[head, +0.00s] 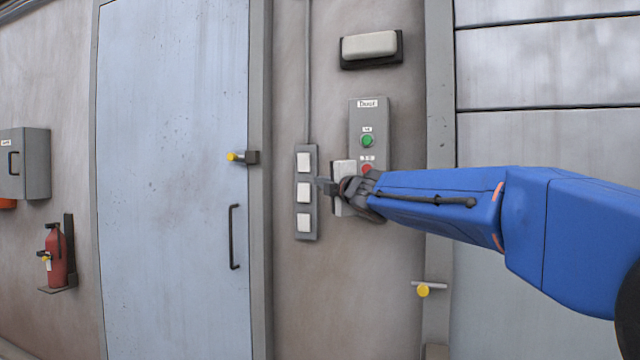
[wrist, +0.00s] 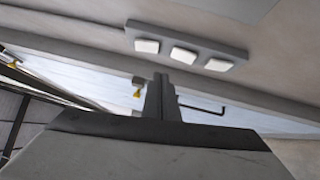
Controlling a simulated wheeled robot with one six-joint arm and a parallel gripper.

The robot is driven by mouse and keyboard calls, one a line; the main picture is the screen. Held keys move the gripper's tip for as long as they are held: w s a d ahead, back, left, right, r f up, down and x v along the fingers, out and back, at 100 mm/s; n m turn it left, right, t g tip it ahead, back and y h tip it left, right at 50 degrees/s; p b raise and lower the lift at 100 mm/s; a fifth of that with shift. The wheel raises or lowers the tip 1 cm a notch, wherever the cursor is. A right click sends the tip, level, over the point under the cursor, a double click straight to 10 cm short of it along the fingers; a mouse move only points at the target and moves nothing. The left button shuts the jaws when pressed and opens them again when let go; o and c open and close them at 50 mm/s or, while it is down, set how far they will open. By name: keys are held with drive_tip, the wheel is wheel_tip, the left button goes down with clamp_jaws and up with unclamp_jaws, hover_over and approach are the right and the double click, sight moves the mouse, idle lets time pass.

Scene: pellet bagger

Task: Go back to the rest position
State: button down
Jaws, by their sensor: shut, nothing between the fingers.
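My gripper (head: 326,186) is shut and empty at the end of my blue arm, which reaches in from the right in the head view. In the head view its tip overlaps the right edge of a grey panel (head: 307,229) with three white switches in a column. Whether it touches the panel I cannot tell. In the wrist view the closed fingers (wrist: 161,98) stand upright in the middle, below the same switch panel (wrist: 188,45) and apart from it in the picture. A control box (head: 369,112) with a green button (head: 367,141) and a red button (head: 366,169) is partly hidden behind my arm.
A pale blue door (head: 172,180) with a dark handle (head: 233,237) and a yellow-tipped latch (head: 236,157) is on the left. A fire extinguisher (head: 56,257) and a grey wall box (head: 36,165) are further left. A panelled door (head: 545,80) is behind my arm.

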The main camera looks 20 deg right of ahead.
drive_tip(key=s+d+f+m+g+h, duration=0.35)
drive_tip(key=s+f+m, duration=0.35)
drive_tip(key=s+f, duration=0.3)
drive_tip(key=s+d+f+m+g+h, duration=0.25)
drive_tip(key=s+d+f+m, duration=0.3)
drive_tip(key=s+f, duration=0.45)
drive_tip(key=s+a+f+m+g+y, duration=0.1)
drive_tip(key=s+a+f+m+g, duration=0.2)
drive_tip(key=s+f, duration=0.9)
drive_tip(key=s+a+f+m+g+y, duration=0.2)
drive_tip(key=s+f+m+g, duration=0.3)
drive_tip(key=s+f, duration=0.8)
drive_tip(key=shift+a+f, duration=0.45)
drive_tip(key=shift+f, duration=0.1)
